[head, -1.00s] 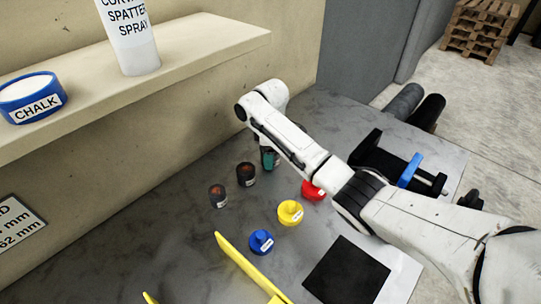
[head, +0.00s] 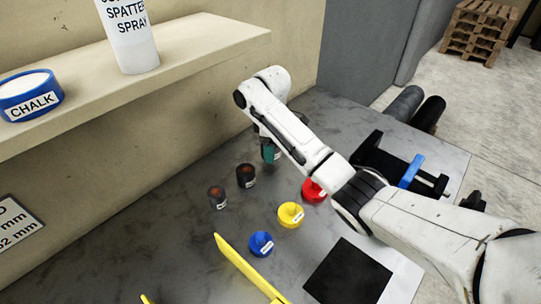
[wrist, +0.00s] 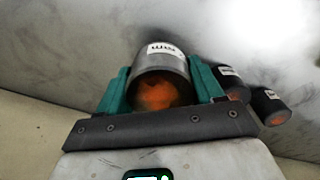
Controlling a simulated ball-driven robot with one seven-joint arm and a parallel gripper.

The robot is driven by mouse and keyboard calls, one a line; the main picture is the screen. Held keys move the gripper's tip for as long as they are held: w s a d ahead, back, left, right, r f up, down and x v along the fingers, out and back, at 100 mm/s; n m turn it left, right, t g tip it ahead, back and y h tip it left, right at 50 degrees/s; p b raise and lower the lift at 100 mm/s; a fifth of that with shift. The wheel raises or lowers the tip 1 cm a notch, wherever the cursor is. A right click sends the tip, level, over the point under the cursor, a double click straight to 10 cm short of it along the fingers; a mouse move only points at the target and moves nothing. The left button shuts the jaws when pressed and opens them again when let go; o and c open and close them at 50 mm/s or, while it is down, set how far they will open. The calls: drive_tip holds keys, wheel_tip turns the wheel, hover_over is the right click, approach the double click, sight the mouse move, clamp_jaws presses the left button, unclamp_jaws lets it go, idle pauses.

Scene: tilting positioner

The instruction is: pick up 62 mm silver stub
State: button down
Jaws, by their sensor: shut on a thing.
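The silver stub (wrist: 160,65) sits between the teal fingers of my gripper (wrist: 158,88) in the wrist view. It has a white label, of which "mm" shows, and a rusty orange end facing the camera. My gripper is shut on it, one finger on each side. In the head view my gripper (head: 270,153) is beyond the colored pieces, partly behind my arm. The stub cannot be made out clearly there, and I cannot tell how far it is above the bench.
Two dark stubs (head: 246,176) (head: 218,197) stand beside my gripper. Red (head: 314,190), yellow (head: 291,214) and blue (head: 261,244) knobbed pieces stand nearer. A yellow bar (head: 245,268), black mat (head: 347,272) and clamp (head: 405,170) share the bench. A shelf (head: 190,60) overhangs the left.

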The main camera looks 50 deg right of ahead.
drive_tip(key=s+d+r+p, duration=0.3)
drive_tip(key=s+r+p, duration=0.6)
drive_tip(key=s, duration=0.4)
drive_tip(key=shift+s+r, duration=0.2)
